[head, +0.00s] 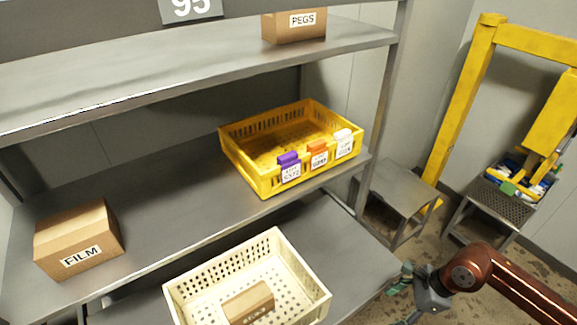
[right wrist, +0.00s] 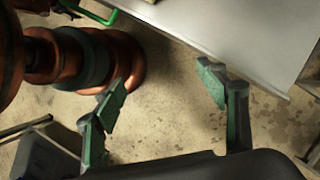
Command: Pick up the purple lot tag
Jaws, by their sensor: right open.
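The purple lot tag (head: 289,159) hangs on the front rim of the yellow crate (head: 262,183), with a white label below its purple top. An orange tag (head: 317,147) and a white tag (head: 343,136) hang to its right on the same rim. My right gripper (head: 404,292) is low at the right, beside the lower shelf's edge and well apart from the tag. In the right wrist view its green fingers (right wrist: 162,90) are spread with nothing between them. My left gripper is not in view.
The yellow crate stands on the middle shelf (head: 170,205) of a grey rack. A FILM box (head: 78,240) is at the left. A cream crate (head: 315,288) holding a small box sits below. A metal stand (head: 397,190) and yellow frame (head: 460,95) are at the right.

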